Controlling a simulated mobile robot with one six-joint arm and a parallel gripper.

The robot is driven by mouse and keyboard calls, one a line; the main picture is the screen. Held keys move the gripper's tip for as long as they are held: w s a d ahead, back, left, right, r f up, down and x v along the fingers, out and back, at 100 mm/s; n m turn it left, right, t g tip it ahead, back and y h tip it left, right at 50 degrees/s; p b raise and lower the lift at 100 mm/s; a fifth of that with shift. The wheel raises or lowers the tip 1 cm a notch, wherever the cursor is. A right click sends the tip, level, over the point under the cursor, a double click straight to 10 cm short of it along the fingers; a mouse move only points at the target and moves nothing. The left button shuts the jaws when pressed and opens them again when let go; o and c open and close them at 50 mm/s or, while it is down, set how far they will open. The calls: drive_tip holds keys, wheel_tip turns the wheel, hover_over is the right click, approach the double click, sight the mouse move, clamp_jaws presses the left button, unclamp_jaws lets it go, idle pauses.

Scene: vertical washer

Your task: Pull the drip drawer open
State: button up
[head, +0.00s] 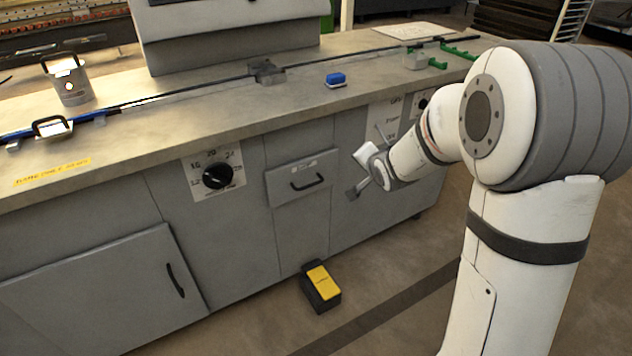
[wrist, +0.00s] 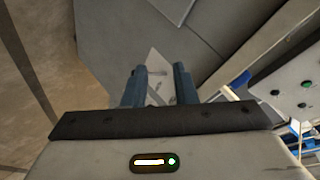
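The drip drawer (head: 285,195) is a small grey front with a white label and a black bar handle (head: 307,182), in the cabinet front right of the middle dial. It looks flush with the cabinet in the head view. My gripper (head: 356,192) is in front of the cabinet, to the right of the drawer and apart from its handle. In the wrist view my gripper (wrist: 159,72) has its two blue-grey fingers apart, with nothing held between them. A pale plate shows beyond them. I cannot make out the drawer handle in the wrist view.
A black dial (head: 217,176) is on the cabinet left of the drawer. A larger door (head: 100,295) with a black handle is at lower left. A yellow-topped foot pedal (head: 321,284) stands on the floor below the drawer. A blue brush-like block (head: 336,79) lies on the countertop (head: 225,118).

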drive_tip(key=w+a+f+m+t+y+b, duration=0.15)
drive_tip(key=w+a+f+y+b, duration=0.3)
drive_tip(key=f, duration=0.65)
drive_tip(key=m+y+b, duration=0.2)
drive_tip(key=b, duration=0.1)
approach(312, 185)
drive_tip(key=x, duration=0.3)
drive_tip(key=shift+t, duration=0.25)
drive_tip(key=b+x, duration=0.2)
drive_tip(key=x, duration=0.5)
drive_tip(key=shift+w+a+f, duration=0.15)
drive_tip(key=shift+a+f, duration=0.05)
drive_tip(key=shift+a, duration=0.05)
drive_tip(key=shift+d, duration=0.1)
clamp_jaws()
